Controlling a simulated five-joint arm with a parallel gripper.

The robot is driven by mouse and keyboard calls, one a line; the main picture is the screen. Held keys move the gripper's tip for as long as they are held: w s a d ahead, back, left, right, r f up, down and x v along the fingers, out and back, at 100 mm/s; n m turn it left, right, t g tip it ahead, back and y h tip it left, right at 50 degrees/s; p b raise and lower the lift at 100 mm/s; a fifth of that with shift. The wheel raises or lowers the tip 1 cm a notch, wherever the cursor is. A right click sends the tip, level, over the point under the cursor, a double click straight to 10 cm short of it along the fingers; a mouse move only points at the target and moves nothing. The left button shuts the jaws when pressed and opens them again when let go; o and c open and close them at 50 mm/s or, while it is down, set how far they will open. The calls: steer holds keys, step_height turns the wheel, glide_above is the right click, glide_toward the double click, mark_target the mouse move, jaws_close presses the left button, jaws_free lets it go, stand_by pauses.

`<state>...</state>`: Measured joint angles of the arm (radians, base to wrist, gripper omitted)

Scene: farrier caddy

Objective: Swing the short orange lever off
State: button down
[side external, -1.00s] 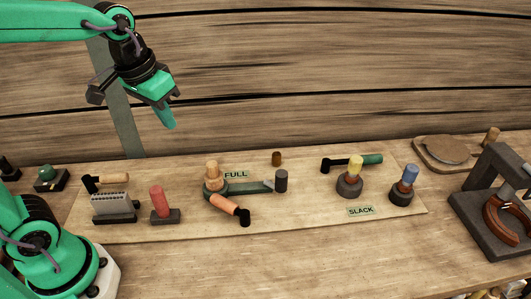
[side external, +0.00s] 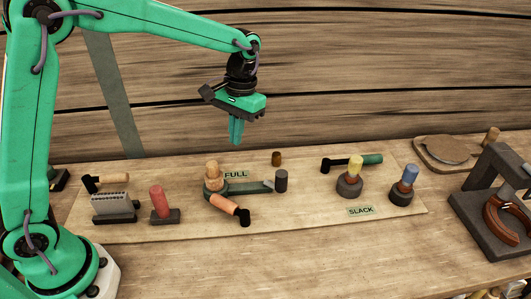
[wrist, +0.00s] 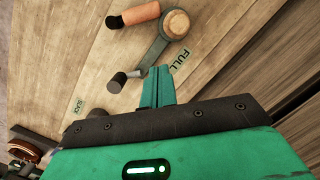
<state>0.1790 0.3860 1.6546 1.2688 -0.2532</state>
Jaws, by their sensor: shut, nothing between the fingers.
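A short orange handle with a black end (side external: 226,205) lies low on the board, angled toward the front right. It starts close beside a round green base with a wooden knob (side external: 212,172); I cannot tell whether they are joined. A grey-green arm (side external: 250,187) runs right from that base toward a dark peg (side external: 281,180). The wrist view also shows the orange handle (wrist: 138,15), the knob (wrist: 176,24) and the dark peg (wrist: 117,82). My gripper (side external: 235,142) is shut and empty, pointing down above and behind the FULL label; its fingers (wrist: 158,87) show in the wrist view.
A red upright handle (side external: 159,201) and a grey bristled block (side external: 114,207) stand left. Yellow-topped (side external: 354,167) and blue-topped (side external: 409,175) knobs stand right, with a green-handled tool (side external: 369,160) behind. A small brown peg (side external: 276,158) stands behind FULL. The board's front middle is clear.

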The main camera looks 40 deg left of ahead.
mark_target(230, 209)
steer(key=shift+w+d+f+g, duration=0.15)
steer(key=shift+w+d+f, duration=0.15)
steer(key=shift+f, duration=0.25)
steer(key=shift+w+d+f+g, duration=0.15)
steer(key=shift+w+f, duration=0.15)
steer(key=shift+f, duration=0.2)
steer(key=shift+f, duration=0.15)
steer(key=x, duration=0.9)
steer(key=shift+s+d+f, duration=0.1)
steer(key=shift+d, duration=0.15)
steer(key=shift+s+f, duration=0.35)
steer(key=shift+s, duration=0.35)
steer(key=shift+s+d+f, duration=0.1)
steer(key=shift+s+f, duration=0.05)
steer(key=shift+s, duration=0.5)
steer(key=shift+s+d+f, duration=0.1)
steer(key=shift+s, duration=0.55)
